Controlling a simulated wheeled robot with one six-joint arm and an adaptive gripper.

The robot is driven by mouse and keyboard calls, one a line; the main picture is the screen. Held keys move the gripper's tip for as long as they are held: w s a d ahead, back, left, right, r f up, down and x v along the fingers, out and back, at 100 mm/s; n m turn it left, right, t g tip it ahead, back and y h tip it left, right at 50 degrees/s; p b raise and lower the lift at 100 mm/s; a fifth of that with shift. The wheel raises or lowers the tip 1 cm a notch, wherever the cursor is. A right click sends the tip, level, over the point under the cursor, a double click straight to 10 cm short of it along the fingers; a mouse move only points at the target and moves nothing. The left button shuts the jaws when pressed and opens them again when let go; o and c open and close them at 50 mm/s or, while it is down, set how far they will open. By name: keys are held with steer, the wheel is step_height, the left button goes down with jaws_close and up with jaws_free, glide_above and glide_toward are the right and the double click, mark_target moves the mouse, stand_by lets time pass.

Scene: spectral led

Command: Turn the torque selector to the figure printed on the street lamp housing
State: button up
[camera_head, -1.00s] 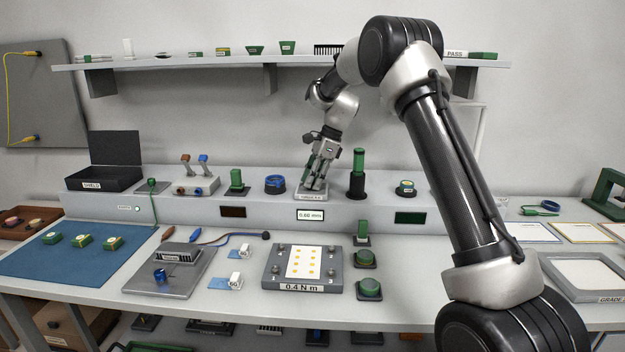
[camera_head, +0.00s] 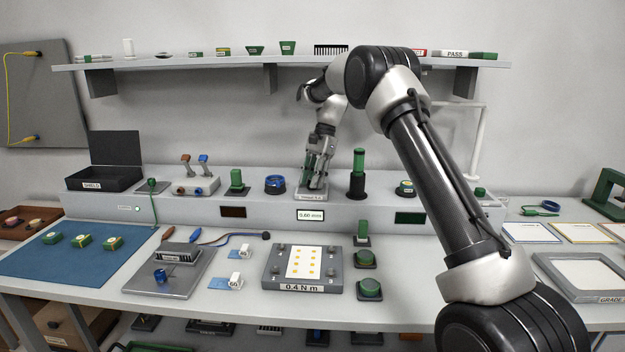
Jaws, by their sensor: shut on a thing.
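The street lamp housing (camera_head: 270,266) is a dark grey block with a pale yellow-dotted panel in the middle of the bench, and its front reads "0.4 N m". The torque selector (camera_head: 311,194) is a light grey base with a small label on the raised ledge behind it. My gripper (camera_head: 315,180) points down over the selector and is shut on its knob. The fingers hide the knob and its pointer, so I cannot tell the setting. The label is too small to read.
A dark green cylinder on a black base (camera_head: 357,178) stands just right of my gripper. A blue ring-shaped item (camera_head: 275,184) stands to its left. A shelf (camera_head: 220,63) runs above. A small display (camera_head: 310,215) below reads "0.60 mm".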

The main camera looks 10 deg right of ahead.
steer(key=o, duration=1.1)
steer(key=shift+c, duration=0.2)
steer(key=d+r, duration=0.1)
steer(key=w+d+r, duration=0.1)
steer(key=shift+w+d+r, duration=0.1)
steer(key=shift+w+r, duration=0.1)
steer(key=shift+r, duration=0.2)
steer(key=w+d, duration=0.1)
steer(key=d, duration=0.1)
steer(key=w+d, duration=0.2)
steer(key=d, duration=0.1)
steer(key=w+d, duration=0.2)
steer(key=shift+w+d, duration=0.2)
steer(key=shift+d, duration=0.15)
steer(key=shift+w+d, duration=0.25)
steer(key=shift+d, duration=0.25)
